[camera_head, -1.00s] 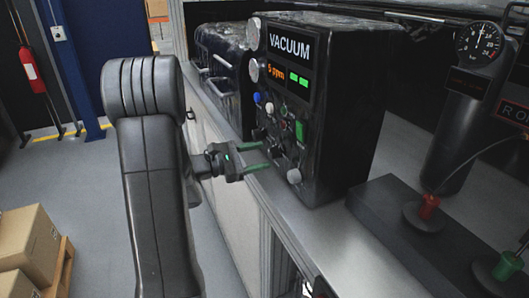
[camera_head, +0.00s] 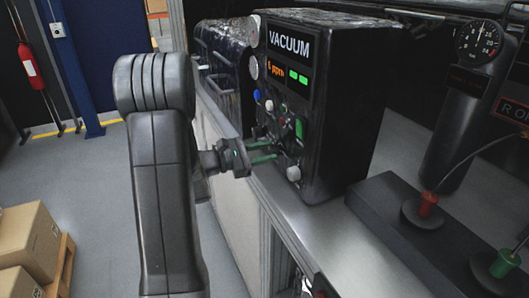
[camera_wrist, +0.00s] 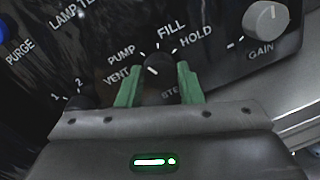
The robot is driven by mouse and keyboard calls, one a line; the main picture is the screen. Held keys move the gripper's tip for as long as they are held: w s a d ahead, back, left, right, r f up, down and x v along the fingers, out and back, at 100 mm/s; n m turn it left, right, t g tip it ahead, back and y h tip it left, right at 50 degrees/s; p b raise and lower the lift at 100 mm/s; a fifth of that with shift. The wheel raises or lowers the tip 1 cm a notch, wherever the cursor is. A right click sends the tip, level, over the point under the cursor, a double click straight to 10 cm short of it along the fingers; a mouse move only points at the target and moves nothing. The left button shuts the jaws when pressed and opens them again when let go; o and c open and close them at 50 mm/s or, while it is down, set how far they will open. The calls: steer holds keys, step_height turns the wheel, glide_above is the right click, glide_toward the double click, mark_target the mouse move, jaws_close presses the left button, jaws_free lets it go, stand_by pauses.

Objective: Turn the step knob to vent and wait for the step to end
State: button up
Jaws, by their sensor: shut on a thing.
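The vacuum unit (camera_head: 345,110) is a black box with a VACUUM title, an orange readout and two lit green lamps. In the wrist view the dark step knob (camera_wrist: 158,68) sits under an arc of labels: VENT, PUMP, FILL and HOLD. A short white mark shows on the knob, but its exact setting is hard to tell. My gripper (camera_wrist: 158,82) has its two green fingers on either side of the knob, shut on it. In the head view my gripper (camera_head: 274,152) reaches the lower panel from the left; the knob is too small there to make out clearly.
A pale gain knob (camera_wrist: 266,20) is right of the step knob, and another small knob marked 1 and 2 (camera_wrist: 76,97) is at lower left. A gauge cylinder (camera_head: 462,115) and a dark block with red (camera_head: 428,205) and green (camera_head: 507,264) fittings stand at right.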

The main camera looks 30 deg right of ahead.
steer(key=shift+n, duration=0.3)
steer(key=n+p, duration=0.2)
steer(key=n, duration=0.1)
steer(key=shift+r+n, duration=0.1)
steer(key=shift+n, duration=0.3)
steer(key=shift+n+h+p, duration=0.4)
steer(key=shift+n+p, duration=0.8)
steer(key=shift+n, duration=1.1)
steer(key=o, duration=1)
steer(key=shift+a+f, duration=0.1)
steer(key=shift+f, duration=0.1)
steer(key=a+b, duration=0.1)
steer(key=a, duration=0.3)
steer(key=w+a+b, duration=0.1)
steer(key=a, duration=0.4)
steer(key=w+a+b, duration=0.1)
steer(key=a, duration=0.3)
steer(key=shift+w+a+f, duration=0.15)
steer(key=shift+a+f, duration=0.05)
steer(key=shift+f, duration=0.15)
